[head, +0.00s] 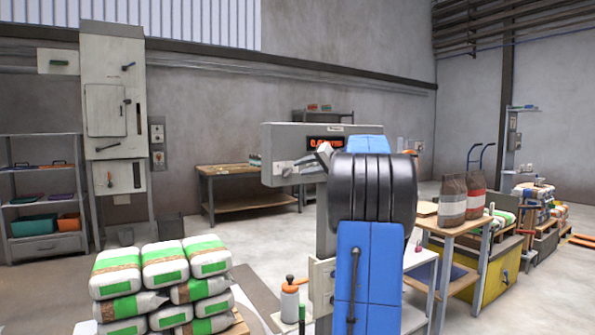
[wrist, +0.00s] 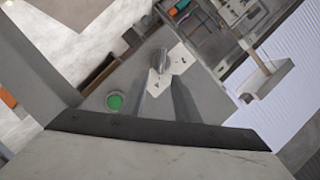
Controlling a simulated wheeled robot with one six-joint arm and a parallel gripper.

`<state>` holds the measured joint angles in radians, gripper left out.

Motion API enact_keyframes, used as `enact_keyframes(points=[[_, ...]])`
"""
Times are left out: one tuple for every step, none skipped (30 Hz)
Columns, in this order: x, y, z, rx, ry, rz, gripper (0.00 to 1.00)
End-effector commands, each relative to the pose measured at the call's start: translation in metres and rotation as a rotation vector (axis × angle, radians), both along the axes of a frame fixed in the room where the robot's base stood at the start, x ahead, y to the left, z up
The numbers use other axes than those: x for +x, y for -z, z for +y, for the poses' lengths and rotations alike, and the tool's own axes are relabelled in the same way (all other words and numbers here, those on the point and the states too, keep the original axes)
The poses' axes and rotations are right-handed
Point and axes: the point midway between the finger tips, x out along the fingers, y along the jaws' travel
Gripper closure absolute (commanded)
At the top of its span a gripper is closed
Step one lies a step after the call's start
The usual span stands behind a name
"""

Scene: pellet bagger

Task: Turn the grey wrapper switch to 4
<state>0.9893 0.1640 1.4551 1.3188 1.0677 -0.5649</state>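The grey switch (wrist: 160,61) is a small knob on a pale plate (wrist: 181,58) with small dark marks, too small to read. The plate is on a grey panel (wrist: 212,101). My gripper (wrist: 164,80) points at the knob, with its two fingers apart and panel showing between them. The fingertips are close to the knob; I cannot tell if they touch it. In the head view my gripper (head: 316,160) is in front of the grey control box (head: 300,134), and my arm hides part of the box. The knob's setting cannot be read.
A green button (wrist: 115,101) sits on the same panel, left of the fingers. A red-lit display (head: 322,143) is on the box above my gripper. Stacked bags (head: 165,264) stand at the front left. A wooden table (head: 244,172) stands behind.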

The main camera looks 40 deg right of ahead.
Motion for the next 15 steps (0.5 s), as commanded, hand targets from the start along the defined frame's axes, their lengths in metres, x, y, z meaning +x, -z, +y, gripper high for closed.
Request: enact_keyframes(points=[[-0.011, -0.003, -0.001, 0.001, 0.002, 0.000, 0.71], [-0.017, -0.004, -0.002, 0.000, 0.003, 0.000, 0.71], [-0.025, -0.006, -0.003, 0.000, 0.003, 0.000, 0.71], [-0.031, -0.008, -0.003, 0.000, 0.001, 0.000, 0.71], [-0.037, -0.009, -0.003, 0.000, 0.002, 0.000, 0.71], [-0.045, -0.011, -0.004, -0.001, 0.003, 0.000, 0.71], [-0.050, -0.012, -0.004, 0.000, 0.001, 0.000, 0.71], [-0.056, -0.014, -0.005, 0.001, 0.002, 0.000, 0.71], [-0.064, -0.016, -0.006, 0.000, 0.003, 0.000, 0.71], [-0.070, -0.017, -0.006, 0.000, 0.001, 0.000, 0.71], [-0.076, -0.019, -0.006, 0.000, 0.001, 0.000, 0.71], [-0.083, -0.020, -0.007, 0.000, 0.003, 0.000, 0.71], [-0.088, -0.021, -0.007, 0.001, 0.002, 0.000, 0.71], [-0.093, -0.022, -0.007, 0.001, 0.001, 0.001, 0.71], [-0.100, -0.024, -0.008, 0.001, 0.002, 0.001, 0.71]])
